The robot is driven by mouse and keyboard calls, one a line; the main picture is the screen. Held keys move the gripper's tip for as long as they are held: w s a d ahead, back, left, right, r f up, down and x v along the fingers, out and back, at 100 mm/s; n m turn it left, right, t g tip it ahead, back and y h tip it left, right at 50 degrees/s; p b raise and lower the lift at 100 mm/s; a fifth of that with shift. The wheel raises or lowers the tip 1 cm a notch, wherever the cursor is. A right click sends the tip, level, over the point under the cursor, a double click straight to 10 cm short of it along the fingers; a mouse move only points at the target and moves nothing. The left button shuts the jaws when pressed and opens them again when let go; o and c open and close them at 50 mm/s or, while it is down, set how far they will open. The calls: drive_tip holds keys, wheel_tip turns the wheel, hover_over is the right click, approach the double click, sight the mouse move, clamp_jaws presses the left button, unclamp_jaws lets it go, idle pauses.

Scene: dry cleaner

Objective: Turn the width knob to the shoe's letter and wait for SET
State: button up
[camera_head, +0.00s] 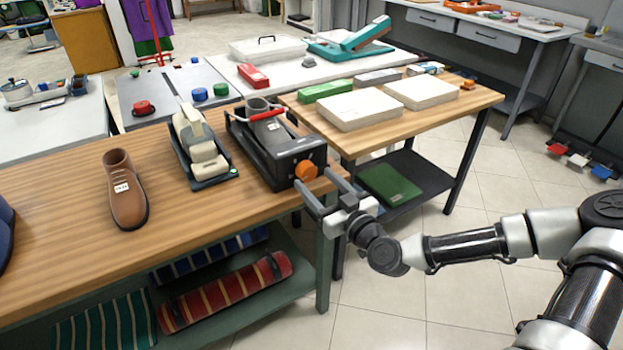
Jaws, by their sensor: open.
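The width knob (306,171) is orange and round, on the front end of a black shoe-stretching machine (280,158) near the right edge of the wooden bench. The machine has a grey last and a red lever on top. My gripper (313,177) is open, its two fingers pointing at the knob, one to each side of it. I cannot tell whether they touch it. A brown shoe (126,196) with a white tag stands on the bench to the left. The tag's writing is too small to read. No SET sign is legible.
A dark tray with cream blocks (203,155) stands left of the machine. A second wooden table (446,108) to the right holds white boxes (360,109) and a green box (325,91). Striped rolls (225,291) lie on the shelf below. The bench around the shoe is clear.

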sight(310, 175)
drive_tip(key=shift+x, duration=1.6)
drive_tip(key=c, duration=1)
drive_tip(key=shift+m, duration=0.3)
drive_tip(key=m, duration=0.6)
drive_tip(key=shift+c, duration=0.2)
drive_tip(key=m, duration=0.7)
